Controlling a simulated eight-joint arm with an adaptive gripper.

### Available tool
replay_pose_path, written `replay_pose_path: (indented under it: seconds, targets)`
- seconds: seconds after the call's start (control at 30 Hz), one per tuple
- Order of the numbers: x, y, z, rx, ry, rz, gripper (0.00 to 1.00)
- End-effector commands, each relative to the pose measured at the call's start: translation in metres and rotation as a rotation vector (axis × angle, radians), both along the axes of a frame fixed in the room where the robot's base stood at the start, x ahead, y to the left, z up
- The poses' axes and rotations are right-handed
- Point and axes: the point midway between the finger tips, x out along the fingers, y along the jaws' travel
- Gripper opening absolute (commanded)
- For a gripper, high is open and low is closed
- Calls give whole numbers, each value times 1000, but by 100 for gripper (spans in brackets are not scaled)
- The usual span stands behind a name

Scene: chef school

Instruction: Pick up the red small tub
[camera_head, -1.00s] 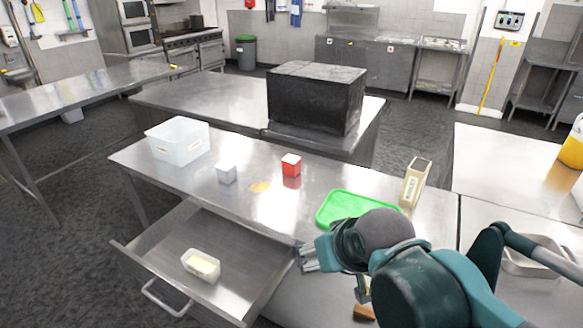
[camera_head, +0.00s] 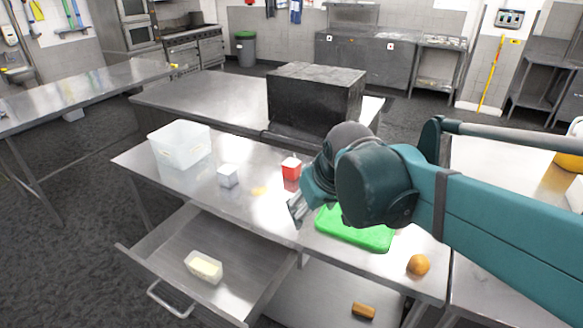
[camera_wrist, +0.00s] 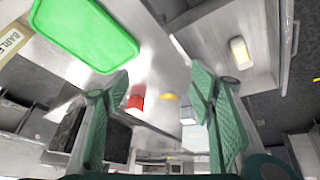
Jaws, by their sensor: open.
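The red small tub (camera_head: 291,172) with a pale lid stands on the steel table, to the right of a small white tub. In the wrist view the red tub (camera_wrist: 135,100) shows between my fingers, nearer the left one, and still some way off. My gripper (camera_head: 298,208) is over the table, in front of and slightly right of the red tub. In the wrist view my gripper (camera_wrist: 158,90) is open and empty, with its two green fingers spread wide.
A small white tub (camera_head: 228,176) and a large clear container (camera_head: 179,144) stand to the left. A green cutting board (camera_head: 352,232) lies right of my gripper. A black box (camera_head: 315,95) stands behind. An open drawer (camera_head: 195,240) holds a small container (camera_head: 204,266).

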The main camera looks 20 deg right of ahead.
Motion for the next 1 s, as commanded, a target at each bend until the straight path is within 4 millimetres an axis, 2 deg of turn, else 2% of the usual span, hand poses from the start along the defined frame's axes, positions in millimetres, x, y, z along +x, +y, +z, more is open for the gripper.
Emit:
replay_pose_path:
  seconds: [0.1,0.4,1.0]
  targets:
    - [21,-2,14,-12,21,20,55]
    - [69,-7,35,-42,76,78,55]
    - [169,-20,54,-88,185,195,55]
